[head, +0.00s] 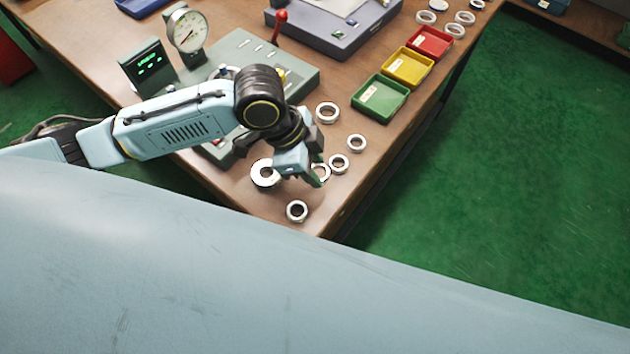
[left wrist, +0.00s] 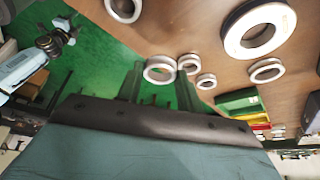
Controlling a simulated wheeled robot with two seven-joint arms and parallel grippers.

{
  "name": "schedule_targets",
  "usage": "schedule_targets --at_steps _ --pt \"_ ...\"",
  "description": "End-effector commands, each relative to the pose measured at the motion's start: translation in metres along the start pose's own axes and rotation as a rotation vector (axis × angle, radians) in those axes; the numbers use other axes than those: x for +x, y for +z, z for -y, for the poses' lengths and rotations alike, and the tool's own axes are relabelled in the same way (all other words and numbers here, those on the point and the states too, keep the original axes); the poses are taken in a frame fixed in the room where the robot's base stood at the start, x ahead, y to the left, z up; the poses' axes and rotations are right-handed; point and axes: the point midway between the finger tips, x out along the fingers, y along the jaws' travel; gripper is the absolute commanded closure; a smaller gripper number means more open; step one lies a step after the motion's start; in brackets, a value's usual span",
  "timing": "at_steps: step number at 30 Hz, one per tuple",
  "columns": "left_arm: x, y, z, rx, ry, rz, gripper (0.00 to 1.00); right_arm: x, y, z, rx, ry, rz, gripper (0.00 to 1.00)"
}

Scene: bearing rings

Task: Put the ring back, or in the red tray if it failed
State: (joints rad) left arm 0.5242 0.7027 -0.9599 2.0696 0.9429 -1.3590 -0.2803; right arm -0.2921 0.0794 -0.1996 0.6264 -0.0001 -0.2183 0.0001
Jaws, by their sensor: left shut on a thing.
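My left gripper (head: 304,178) is low over the table's near corner, shut on a steel ring (head: 321,172). In the left wrist view the held ring (left wrist: 160,70) shows between the two fingers; I cannot tell whether it touches the table. The red tray (head: 430,42) is farther back along the right edge and looks empty, beyond the yellow tray (head: 408,67) and green tray (head: 380,98). My right gripper (left wrist: 62,34) shows small in the left wrist view, its jaws unclear.
Loose rings lie around the gripper: a wide one (head: 265,174), a near one (head: 297,211), and others (head: 338,163) (head: 356,143) (head: 327,113). A grey-green fixture (head: 290,72), dial gauge (head: 187,30) and green-lit display (head: 147,64) stand behind my arm. More rings (head: 455,30) lie past the trays.

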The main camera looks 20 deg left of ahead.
Motion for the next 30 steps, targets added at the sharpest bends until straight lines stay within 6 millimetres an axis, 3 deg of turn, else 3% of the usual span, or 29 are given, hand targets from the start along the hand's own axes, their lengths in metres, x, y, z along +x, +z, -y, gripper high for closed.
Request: schedule_targets --at_steps 14,25,26,30 --pt "0.051 0.021 0.000 -0.002 0.000 0.000 0.91 0.013 0.013 0.003 -0.001 -0.003 0.019 0.51" --pt "0.054 0.023 0.000 -0.001 -0.001 0.000 0.91 0.011 0.015 -0.005 -0.005 0.006 0.021 0.51" --pt "0.054 0.023 0.000 -0.001 -0.002 0.000 0.61 0.011 0.015 -0.006 -0.006 0.007 0.022 0.51" --pt "0.054 0.023 0.000 -0.001 -0.002 0.000 0.43 0.011 0.015 -0.009 -0.007 0.011 0.022 0.51"
